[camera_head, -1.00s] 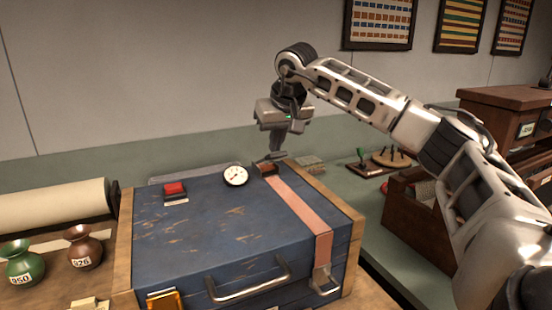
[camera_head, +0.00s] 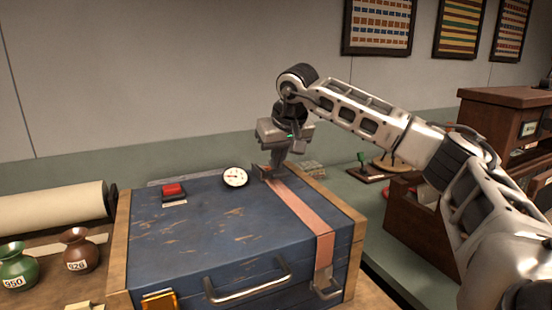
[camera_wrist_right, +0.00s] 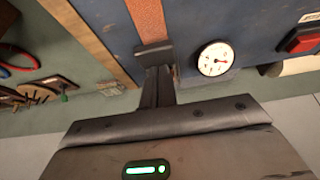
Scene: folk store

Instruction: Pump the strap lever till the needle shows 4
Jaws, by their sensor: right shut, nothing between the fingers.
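A blue chest (camera_head: 220,235) in a wooden frame has a pink-orange strap (camera_head: 300,208) across its lid. The strap also shows in the wrist view (camera_wrist_right: 147,18). A white dial gauge (camera_head: 235,177) sits near the lid's back edge, with a dark needle; it is larger in the wrist view (camera_wrist_right: 215,59), but its numbers are too small to read. My right gripper (camera_head: 270,172) is shut and empty at the strap's back end. In the wrist view its fingertips (camera_wrist_right: 155,52) are at a dark block there, probably the lever; contact is unclear. My left gripper is out of view.
A red button (camera_head: 173,190) is on the lid's left side. A stamp rack (camera_head: 385,163) and wooden cabinet (camera_head: 500,115) are at right.

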